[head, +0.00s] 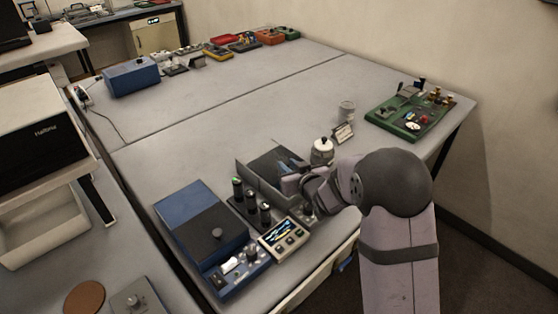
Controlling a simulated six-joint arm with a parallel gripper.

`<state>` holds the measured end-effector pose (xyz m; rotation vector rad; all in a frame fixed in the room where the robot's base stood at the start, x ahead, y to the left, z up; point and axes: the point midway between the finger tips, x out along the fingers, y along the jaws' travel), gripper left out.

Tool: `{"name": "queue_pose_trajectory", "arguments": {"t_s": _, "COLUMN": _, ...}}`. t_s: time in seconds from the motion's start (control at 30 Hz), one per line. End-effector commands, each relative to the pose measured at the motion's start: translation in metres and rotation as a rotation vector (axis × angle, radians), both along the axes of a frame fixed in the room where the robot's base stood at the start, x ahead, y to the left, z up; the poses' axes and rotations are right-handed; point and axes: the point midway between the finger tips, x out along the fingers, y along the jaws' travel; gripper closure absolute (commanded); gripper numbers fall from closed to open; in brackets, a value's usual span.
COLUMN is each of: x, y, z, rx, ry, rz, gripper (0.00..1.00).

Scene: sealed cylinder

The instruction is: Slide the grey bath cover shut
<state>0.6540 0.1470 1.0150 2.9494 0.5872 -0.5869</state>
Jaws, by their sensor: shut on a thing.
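The grey bath (252,184) is a low box on the near part of the table, with a grey side wall showing on the left. A flat dark grey cover (265,161) shows at its top. My gripper (288,164) reaches in from the right and is shut at the cover's right part. The grasped part is hidden by the fingers. How far the cover lies over the bath is too small to tell.
Several dark bottles (251,201) and a small display unit (284,237) stand close in front of the bath. A blue unit (195,215) is at left. A white jar (322,151) and a small sign (343,133) stand just behind my gripper. The table's middle is clear.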

Motion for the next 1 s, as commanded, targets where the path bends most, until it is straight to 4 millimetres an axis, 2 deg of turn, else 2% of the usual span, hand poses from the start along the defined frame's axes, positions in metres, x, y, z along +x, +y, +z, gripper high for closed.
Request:
{"name": "queue_pose_trajectory", "arguments": {"t_s": 0.1, "x": -0.020, "y": -0.023, "z": 0.000, "rx": -0.002, "ry": 0.000, "rz": -0.006, "gripper": 1.00}}
{"name": "queue_pose_trajectory", "arguments": {"t_s": 0.3, "x": -0.047, "y": -0.049, "z": 0.000, "rx": 0.000, "ry": 0.000, "rz": -0.005, "gripper": 1.00}}
{"name": "queue_pose_trajectory", "arguments": {"t_s": 0.7, "x": -0.053, "y": -0.054, "z": -0.001, "rx": 0.000, "ry": 0.003, "rz": -0.004, "gripper": 1.00}}
{"name": "queue_pose_trajectory", "arguments": {"t_s": 0.73, "x": -0.053, "y": -0.054, "z": -0.001, "rx": 0.000, "ry": 0.003, "rz": -0.004, "gripper": 0.72}}
{"name": "queue_pose_trajectory", "arguments": {"t_s": 0.77, "x": -0.053, "y": -0.054, "z": -0.001, "rx": 0.000, "ry": 0.003, "rz": -0.004, "gripper": 0.65}}
{"name": "queue_pose_trajectory", "arguments": {"t_s": 0.8, "x": -0.053, "y": -0.054, "z": -0.001, "rx": 0.000, "ry": 0.003, "rz": -0.004, "gripper": 0.62}}
{"name": "queue_pose_trajectory", "arguments": {"t_s": 1.0, "x": -0.053, "y": -0.053, "z": 0.000, "rx": 0.001, "ry": 0.001, "rz": -0.003, "gripper": 0.62}}
